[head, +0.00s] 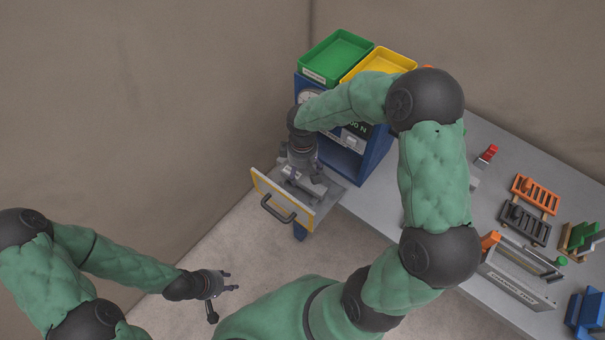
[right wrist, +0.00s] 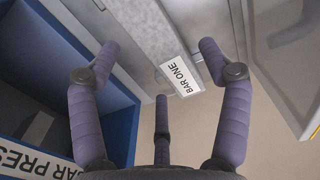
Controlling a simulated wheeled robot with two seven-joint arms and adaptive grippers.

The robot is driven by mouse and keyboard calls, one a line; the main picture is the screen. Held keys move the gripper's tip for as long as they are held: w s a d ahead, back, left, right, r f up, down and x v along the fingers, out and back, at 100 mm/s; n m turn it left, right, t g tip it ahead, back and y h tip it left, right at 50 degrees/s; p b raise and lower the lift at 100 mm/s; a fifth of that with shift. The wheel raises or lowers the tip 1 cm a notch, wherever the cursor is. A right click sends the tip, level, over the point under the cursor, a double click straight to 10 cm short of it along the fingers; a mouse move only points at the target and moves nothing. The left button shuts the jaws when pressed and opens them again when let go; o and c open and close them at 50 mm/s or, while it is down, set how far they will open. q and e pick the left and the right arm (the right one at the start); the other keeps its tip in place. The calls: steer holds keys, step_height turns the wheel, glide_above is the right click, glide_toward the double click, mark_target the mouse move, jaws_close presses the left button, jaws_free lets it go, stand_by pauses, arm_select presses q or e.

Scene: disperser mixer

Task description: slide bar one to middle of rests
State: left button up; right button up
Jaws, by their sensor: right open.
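Bar one (right wrist: 178,72) shows in the right wrist view as a pale grey speckled bar with a white "BAR ONE" label on its near end. My right gripper (right wrist: 158,48) is open, with its fingers spread to both sides of the bar; I cannot tell if any finger touches it. In the head view the right gripper (head: 303,178) is over the pulled-out drawer (head: 270,197) of the blue bar press (head: 345,160), hiding most of the bar and the rests. My left gripper (head: 225,284) is open and empty over the floor at lower left.
The drawer has a yellow-edged front and a dark handle (head: 278,209). A green tray (head: 336,57) and a yellow tray (head: 378,63) sit on the press.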

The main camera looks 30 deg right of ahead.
mark_target(303, 176)
step_height(303, 176, up, 9)
steer(key=shift+r, duration=0.15)
